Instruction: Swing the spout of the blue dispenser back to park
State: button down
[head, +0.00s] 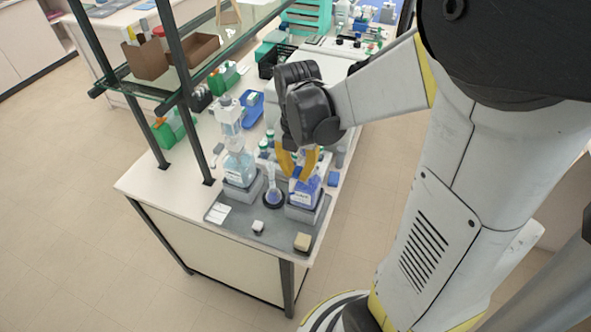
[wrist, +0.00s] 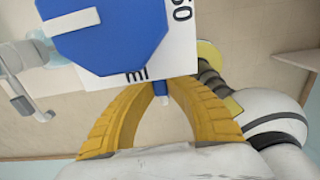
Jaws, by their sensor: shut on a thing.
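The blue dispenser (head: 304,190) is a bottle of blue liquid on a grey block near the bench's front right corner. In the wrist view its blue head (wrist: 115,35) fills the top, with a white plate marked in ml. A pale, clear arm with a nozzle (wrist: 22,75) shows at the left; I cannot tell if it is the spout. My gripper (head: 298,171) reaches down over the bottle and hides its top. In the wrist view its yellow fingers (wrist: 160,90) converge on a small blue piece under the plate, shut on part of the dispenser.
A flask (head: 272,190) stands just left of the dispenser. Another dispenser (head: 238,165) with pale blue liquid stands further left. A glass shelf overhangs the left.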

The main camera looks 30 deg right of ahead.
aim_at(297, 172)
jog(key=c, duration=1.4)
grip_release()
notch_tip(297, 172, up, 12)
